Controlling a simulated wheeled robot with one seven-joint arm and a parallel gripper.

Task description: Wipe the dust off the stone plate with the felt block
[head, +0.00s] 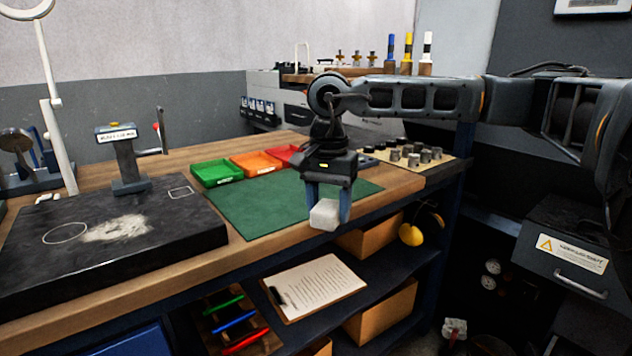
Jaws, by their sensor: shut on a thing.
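The stone plate (170,255) is a thick black slab at the left of the bench. A pale patch of dust (118,228) lies on its top, next to a white drawn circle. A small white rectangle is drawn near its back right. My gripper (328,208) points down near the bench's front edge, right of the plate and apart from it. It is shut on the felt block (324,215), a whitish block held between the blue fingers. The block is in the air; its exact height above the bench is hard to tell.
A gauge stand (128,160) rises from the plate's back part. A green mat (250,208) lies between the plate and my gripper. Green (217,172), orange (256,163) and red trays stand behind it. A lamp post (58,140) stands at the left. A clipboard (313,285) lies on the shelf below.

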